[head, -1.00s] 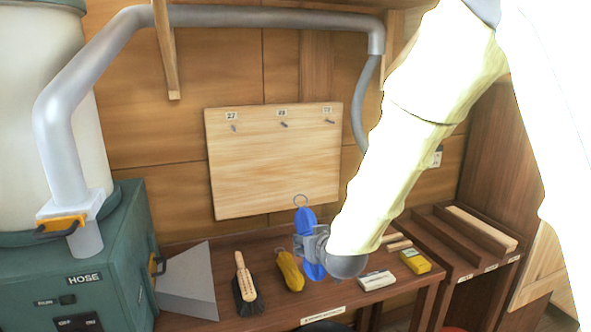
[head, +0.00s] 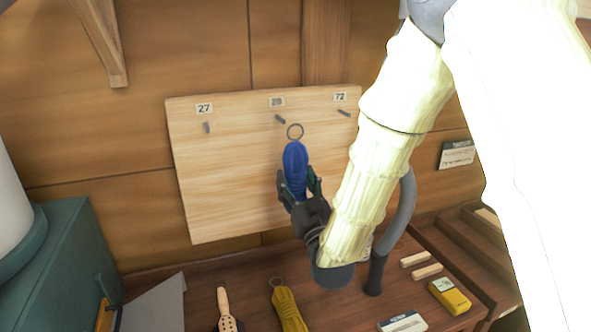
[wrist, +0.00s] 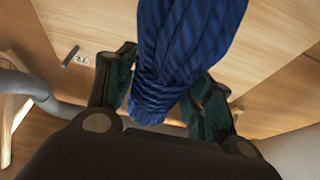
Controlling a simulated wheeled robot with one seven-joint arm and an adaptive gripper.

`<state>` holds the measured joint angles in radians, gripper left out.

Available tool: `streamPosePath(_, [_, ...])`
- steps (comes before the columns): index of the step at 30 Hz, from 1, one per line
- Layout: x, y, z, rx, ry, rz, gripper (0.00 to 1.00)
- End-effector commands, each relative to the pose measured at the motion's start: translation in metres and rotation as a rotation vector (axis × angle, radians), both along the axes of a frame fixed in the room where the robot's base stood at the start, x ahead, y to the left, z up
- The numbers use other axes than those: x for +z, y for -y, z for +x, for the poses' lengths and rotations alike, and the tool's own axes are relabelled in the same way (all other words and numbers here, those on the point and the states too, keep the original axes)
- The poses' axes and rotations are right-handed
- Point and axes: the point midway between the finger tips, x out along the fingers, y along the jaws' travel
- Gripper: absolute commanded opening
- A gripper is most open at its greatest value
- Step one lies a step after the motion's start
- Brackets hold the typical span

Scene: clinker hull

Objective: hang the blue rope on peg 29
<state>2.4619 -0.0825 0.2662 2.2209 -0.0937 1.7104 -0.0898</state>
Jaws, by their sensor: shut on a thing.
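The blue rope (head: 295,160) is a bundled hank, upright, with a metal ring (head: 295,131) at its top. My gripper (head: 298,184) is shut on its lower part and holds it in front of the pale peg board (head: 220,190). The ring shows just below and right of the middle peg (head: 280,119); I cannot tell the gap in depth. The middle label (head: 277,101) is blurred but looks like 29. In the wrist view the blue rope (wrist: 185,55) fills the top middle between the fingers, its ring out of sight. One peg (wrist: 70,55) shows at left there.
Other pegs stand at label 27 (head: 206,127) and label 72 (head: 344,113), both bare. Below on the bench lie a yellow hank (head: 287,308), a brush (head: 226,312) and a yellow box (head: 449,296).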

Motion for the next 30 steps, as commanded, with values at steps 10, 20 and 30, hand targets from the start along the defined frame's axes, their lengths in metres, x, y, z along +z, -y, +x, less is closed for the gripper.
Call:
streamPosePath(10, [0.003,-0.002,0.002,-0.001,0.013,0.002,0.23])
streamPosePath(20, [-0.006,-0.007,0.029,-0.001,0.002,0.002,0.23])
streamPosePath(30, [-0.007,-0.012,0.044,-0.001,0.002,0.002,0.23])
